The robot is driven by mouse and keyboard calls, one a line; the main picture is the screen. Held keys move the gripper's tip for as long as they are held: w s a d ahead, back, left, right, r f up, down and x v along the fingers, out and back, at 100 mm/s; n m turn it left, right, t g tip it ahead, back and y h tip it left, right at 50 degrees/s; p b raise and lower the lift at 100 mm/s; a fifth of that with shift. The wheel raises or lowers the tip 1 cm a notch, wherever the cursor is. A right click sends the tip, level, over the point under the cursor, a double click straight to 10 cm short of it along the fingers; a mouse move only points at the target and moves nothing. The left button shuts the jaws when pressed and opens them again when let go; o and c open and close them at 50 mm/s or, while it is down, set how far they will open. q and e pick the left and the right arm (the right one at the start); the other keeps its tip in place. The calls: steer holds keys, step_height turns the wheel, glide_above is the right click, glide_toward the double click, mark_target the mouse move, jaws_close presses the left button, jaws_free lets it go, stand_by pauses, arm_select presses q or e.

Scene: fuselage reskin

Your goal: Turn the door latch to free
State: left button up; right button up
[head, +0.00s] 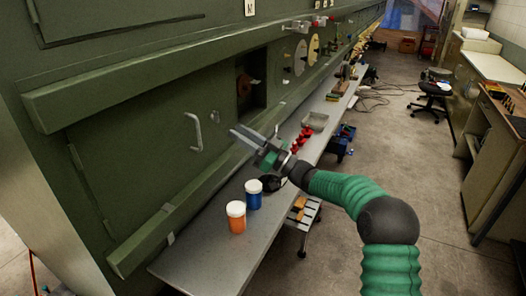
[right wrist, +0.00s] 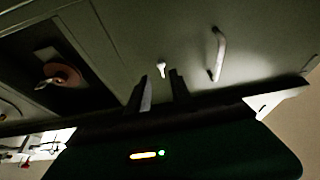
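The door latch (head: 214,117) is a small pale fitting on the green door panel (head: 150,150), just right of a white curved handle (head: 196,132). In the right wrist view the latch (right wrist: 162,67) is a small white piece, with the handle (right wrist: 217,55) to its right. My right gripper (head: 236,129) is open and empty, its two fingers pointing at the panel. In the right wrist view the fingers (right wrist: 160,76) stand either side of the latch's line, with the latch just beyond the tips; I see no contact. My left gripper is not in view.
A grey bench (head: 200,258) runs along the wall, holding an orange jar (head: 237,222), a blue jar (head: 253,200), red parts (head: 301,138) and a grey tray (head: 315,121). A dark recess (head: 251,85) opens right of the latch. A green rail (head: 200,190) juts out below.

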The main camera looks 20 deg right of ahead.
steer(key=b+v, duration=0.1)
steer(key=v, duration=0.9)
steer(key=shift+d+f, duration=0.2)
steer(key=shift+d, duration=0.05)
steer(key=shift+s, duration=0.15)
